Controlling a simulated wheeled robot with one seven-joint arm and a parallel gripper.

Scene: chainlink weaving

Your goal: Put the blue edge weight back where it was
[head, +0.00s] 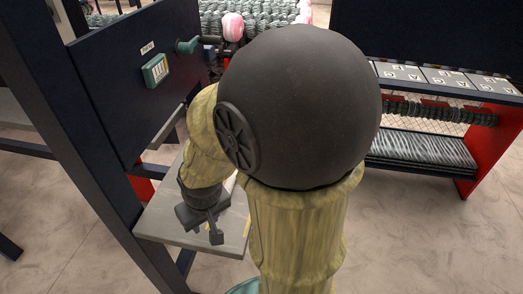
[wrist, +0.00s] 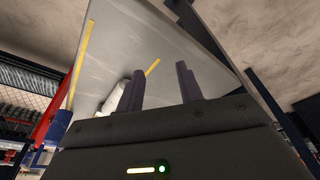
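My gripper (head: 213,226) hangs over a grey shelf (head: 171,226) in the head view. In the wrist view its two dark fingers (wrist: 159,86) stand apart with nothing seen held between them. Behind them is a grey surface (wrist: 200,60) with yellow stripes. A pale rounded object (wrist: 113,99) shows partly behind the left finger. A blue rounded piece (wrist: 59,124) shows at the left of the wrist view, next to a red part; I cannot tell whether it is the blue edge weight. I do not clearly see the weight in the head view, where my arm hides much of the middle.
A red-ended rack (head: 490,140) with mesh rolls stands at the right. Open floor (head: 420,240) lies at the lower right.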

